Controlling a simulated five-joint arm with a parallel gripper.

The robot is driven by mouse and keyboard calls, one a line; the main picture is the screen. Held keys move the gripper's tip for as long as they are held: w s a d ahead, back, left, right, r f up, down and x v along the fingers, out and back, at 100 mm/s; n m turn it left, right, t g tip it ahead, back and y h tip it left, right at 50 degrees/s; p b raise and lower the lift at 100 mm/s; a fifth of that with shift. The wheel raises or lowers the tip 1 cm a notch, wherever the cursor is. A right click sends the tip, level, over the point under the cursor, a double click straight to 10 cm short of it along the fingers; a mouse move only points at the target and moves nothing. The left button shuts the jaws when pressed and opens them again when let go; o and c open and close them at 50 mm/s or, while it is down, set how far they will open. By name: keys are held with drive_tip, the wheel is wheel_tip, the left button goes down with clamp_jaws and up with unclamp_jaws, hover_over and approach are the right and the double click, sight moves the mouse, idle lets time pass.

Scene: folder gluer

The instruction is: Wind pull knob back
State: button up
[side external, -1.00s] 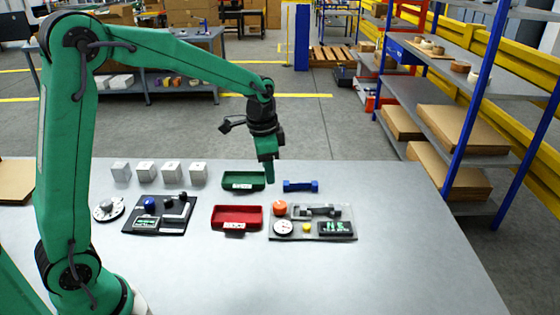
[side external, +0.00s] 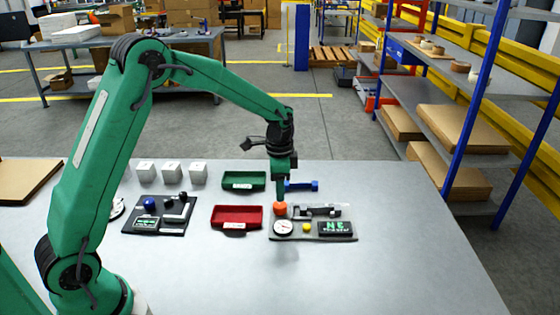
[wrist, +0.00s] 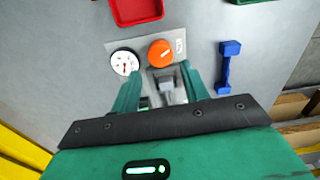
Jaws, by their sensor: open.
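An orange round knob (side external: 281,210) stands on the grey gauge panel (side external: 275,237) at the right of the table. In the wrist view the orange knob (wrist: 161,53) shows a short white mark on its top. My gripper (side external: 280,201) is low over the knob, its fingers pointing down. In the wrist view my gripper (wrist: 161,86) has its two fingers apart with nothing held between them. The knob appears just beyond the fingertips. I cannot tell whether the fingers touch it. A white dial gauge (side external: 283,228) sits beside the knob.
The panel also carries a yellow button (side external: 306,227), a dark handle (side external: 321,211) and a green-lit display (side external: 337,229). A red tray (side external: 237,226), a green tray (side external: 243,189) and a blue dumbbell-shaped piece (side external: 302,186) lie nearby. The front of the table is clear.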

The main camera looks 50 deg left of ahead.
sight(280, 204)
drive_tip(key=shift+f, duration=3.15)
drive_tip(key=c, duration=0.7)
